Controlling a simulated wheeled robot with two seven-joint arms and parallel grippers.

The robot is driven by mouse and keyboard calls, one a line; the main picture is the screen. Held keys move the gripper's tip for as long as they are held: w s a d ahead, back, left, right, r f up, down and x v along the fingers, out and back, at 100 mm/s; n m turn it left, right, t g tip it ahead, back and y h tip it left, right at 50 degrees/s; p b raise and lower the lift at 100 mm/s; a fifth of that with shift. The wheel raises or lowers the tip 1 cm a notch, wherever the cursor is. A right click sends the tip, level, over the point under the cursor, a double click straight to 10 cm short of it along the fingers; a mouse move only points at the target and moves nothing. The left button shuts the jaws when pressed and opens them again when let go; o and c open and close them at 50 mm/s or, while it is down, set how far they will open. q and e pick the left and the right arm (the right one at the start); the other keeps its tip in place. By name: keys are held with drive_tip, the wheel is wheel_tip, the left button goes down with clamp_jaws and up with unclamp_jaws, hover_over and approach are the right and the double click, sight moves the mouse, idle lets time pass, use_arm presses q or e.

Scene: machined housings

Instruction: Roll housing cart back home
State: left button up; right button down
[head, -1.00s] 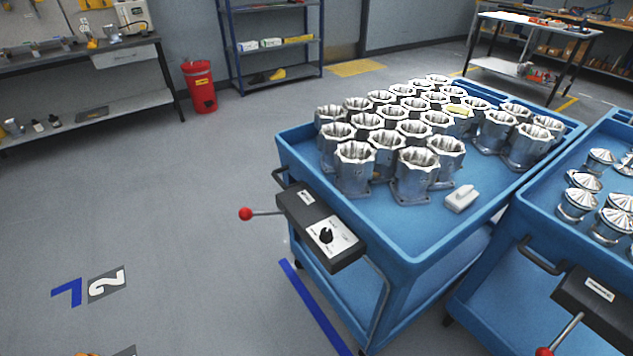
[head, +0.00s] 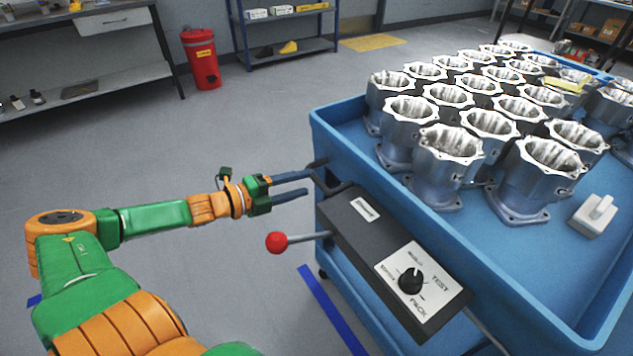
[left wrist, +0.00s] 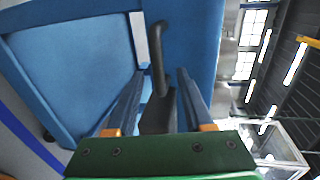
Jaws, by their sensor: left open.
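The blue housing cart (head: 450,240) stands at the right in the head view, loaded with several silver machined housings (head: 447,160). A dark handle (head: 330,186) sticks out at its near left corner, beside a black control box (head: 385,258) with a knob. A lever with a red ball (head: 277,242) juts left from the box. My left gripper (head: 308,182) is open at the handle. In the left wrist view the handle (left wrist: 158,65) runs between the two open fingers (left wrist: 160,100); I cannot tell whether they touch it. My right gripper is not in view.
A white block-like item (head: 594,214) lies on the cart's top tray. A blue floor line (head: 332,310) runs beside the cart. A red bin (head: 201,58), a workbench (head: 90,60) and a shelf (head: 285,45) stand at the back. The floor left of the cart is clear.

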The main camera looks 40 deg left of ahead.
sight(314, 181)
use_arm(q)
drive_tip(key=b+x, duration=0.2)
drive_tip(key=x, duration=0.1)
drive_tip(key=shift+w+f, duration=0.15)
drive_tip(key=shift+f, duration=0.1)
drive_tip(key=shift+w+d, duration=0.3)
drive_tip(key=shift+w, duration=0.3)
drive_tip(key=shift+w+d+f, duration=0.1)
drive_tip(key=shift+w+f, duration=0.05)
drive_tip(key=shift+w, duration=0.1)
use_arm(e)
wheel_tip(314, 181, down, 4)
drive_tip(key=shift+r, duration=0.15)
use_arm(q)
clamp_jaws()
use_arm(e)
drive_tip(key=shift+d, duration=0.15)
